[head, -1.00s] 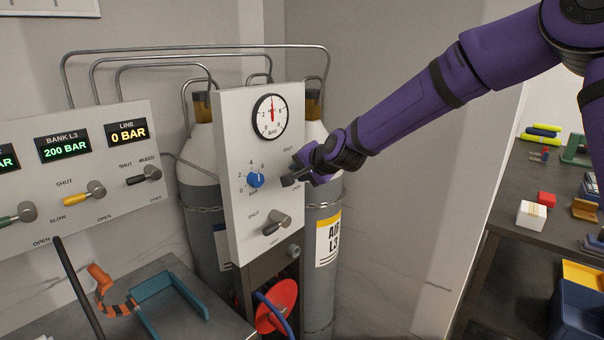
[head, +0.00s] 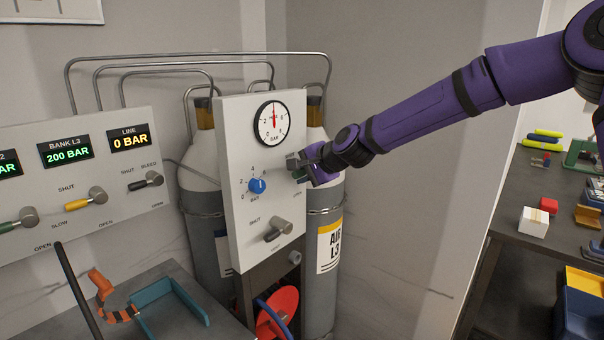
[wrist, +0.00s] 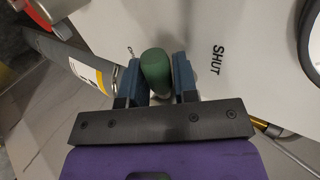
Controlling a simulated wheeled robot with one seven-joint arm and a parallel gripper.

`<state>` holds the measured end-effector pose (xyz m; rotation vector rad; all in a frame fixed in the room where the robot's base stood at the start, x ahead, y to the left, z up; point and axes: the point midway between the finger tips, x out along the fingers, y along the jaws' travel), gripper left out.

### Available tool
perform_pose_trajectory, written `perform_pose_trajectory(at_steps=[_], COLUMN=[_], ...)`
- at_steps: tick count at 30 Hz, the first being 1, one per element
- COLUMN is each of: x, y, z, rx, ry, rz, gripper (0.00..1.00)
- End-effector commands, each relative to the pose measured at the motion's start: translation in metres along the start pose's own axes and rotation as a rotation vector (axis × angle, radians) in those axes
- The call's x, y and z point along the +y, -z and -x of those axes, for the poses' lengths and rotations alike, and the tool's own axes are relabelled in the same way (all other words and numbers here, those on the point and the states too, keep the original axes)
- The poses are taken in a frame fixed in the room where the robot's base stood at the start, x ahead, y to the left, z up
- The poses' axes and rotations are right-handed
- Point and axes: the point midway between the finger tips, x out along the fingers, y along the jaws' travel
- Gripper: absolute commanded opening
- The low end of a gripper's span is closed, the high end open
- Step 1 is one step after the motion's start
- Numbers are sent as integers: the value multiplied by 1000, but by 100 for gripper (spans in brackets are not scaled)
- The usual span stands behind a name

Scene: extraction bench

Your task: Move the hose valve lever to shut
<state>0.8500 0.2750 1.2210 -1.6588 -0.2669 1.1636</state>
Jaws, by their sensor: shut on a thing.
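The hose valve lever has a green grip (wrist: 155,70) that sits between the two jaws in the wrist view. My gripper (head: 298,168) is shut on it at the right side of the white panel (head: 231,140), below the gauge; it also shows in the wrist view (wrist: 158,82). The wrist view shows the SHUT mark to the right of the grip and a partly hidden mark to its left. In the head view the OPEN mark shows below my gripper, and the SHUT mark is covered. The lever's pivot is mostly hidden.
A blue knob (head: 257,186) and a black vent lever (head: 279,229) are close by on the panel. A round gauge (head: 272,123) is above. Gas cylinders (head: 325,215) stand behind. A side panel (head: 80,185) with several levers is at left. A cluttered bench (head: 505,215) is at right.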

Motion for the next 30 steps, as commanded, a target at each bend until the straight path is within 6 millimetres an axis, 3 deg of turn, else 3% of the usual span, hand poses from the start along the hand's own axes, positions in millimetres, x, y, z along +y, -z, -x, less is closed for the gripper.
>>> perform_pose_trajectory(at_steps=[3, 4, 7, 19, 30], x=[-1, -1, -1, 0, 0], y=[1, 1, 1, 1, 2], z=[0, 0, 0, 5, 50], rx=[2, 2, 2, 3, 5], ry=[2, 2, 2, 2, 1], rz=[-1, -1, 0, 0, -1], gripper=[4, 30, 52, 52, 52])
